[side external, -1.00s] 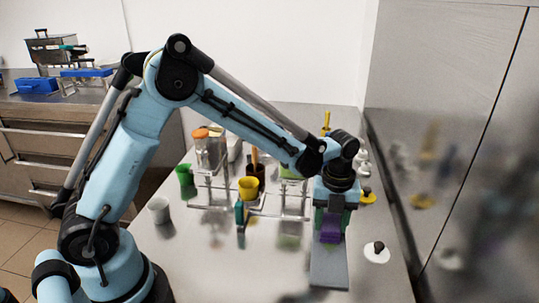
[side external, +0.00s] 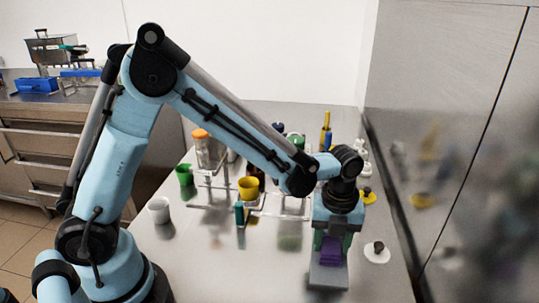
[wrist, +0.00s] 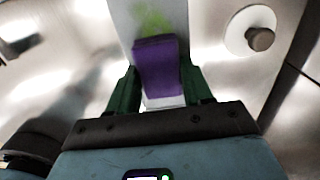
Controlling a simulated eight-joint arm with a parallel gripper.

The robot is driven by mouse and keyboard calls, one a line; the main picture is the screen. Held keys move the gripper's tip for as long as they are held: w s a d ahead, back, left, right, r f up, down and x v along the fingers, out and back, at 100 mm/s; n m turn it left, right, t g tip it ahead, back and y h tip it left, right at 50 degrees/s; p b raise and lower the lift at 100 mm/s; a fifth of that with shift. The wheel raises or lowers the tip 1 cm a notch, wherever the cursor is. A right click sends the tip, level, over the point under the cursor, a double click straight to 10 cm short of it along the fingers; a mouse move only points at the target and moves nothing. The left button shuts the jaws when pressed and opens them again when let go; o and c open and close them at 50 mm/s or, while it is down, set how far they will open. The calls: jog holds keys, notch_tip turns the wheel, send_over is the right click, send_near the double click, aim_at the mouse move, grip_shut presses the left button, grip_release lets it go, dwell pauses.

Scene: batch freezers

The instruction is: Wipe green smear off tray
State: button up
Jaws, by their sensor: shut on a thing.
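My gripper (wrist: 162,88) is shut on a purple block-shaped wiper (wrist: 160,66), with a green finger on each side of it. In the side view my gripper (side external: 333,243) points down over the grey tray (side external: 328,276), and the purple wiper (side external: 331,248) is at or just above the tray's surface; I cannot tell if it touches. In the wrist view a green smear (wrist: 153,20) shows on the tray (wrist: 122,22), just beyond the wiper's far edge. Part of the smear may be hidden under the wiper. The smear cannot be made out in the side view.
A white disc with a dark knob (side external: 377,253) lies right of the tray. A wire rack (side external: 215,195) with a yellow cup (side external: 249,188) stands to the left, with a green cup (side external: 184,174) and a white cup (side external: 159,209) farther left. A steel wall (side external: 450,130) bounds the right.

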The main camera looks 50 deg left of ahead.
aim_at(331, 244)
jog(key=shift+r, duration=4.1)
jog(key=shift+f, duration=0.25)
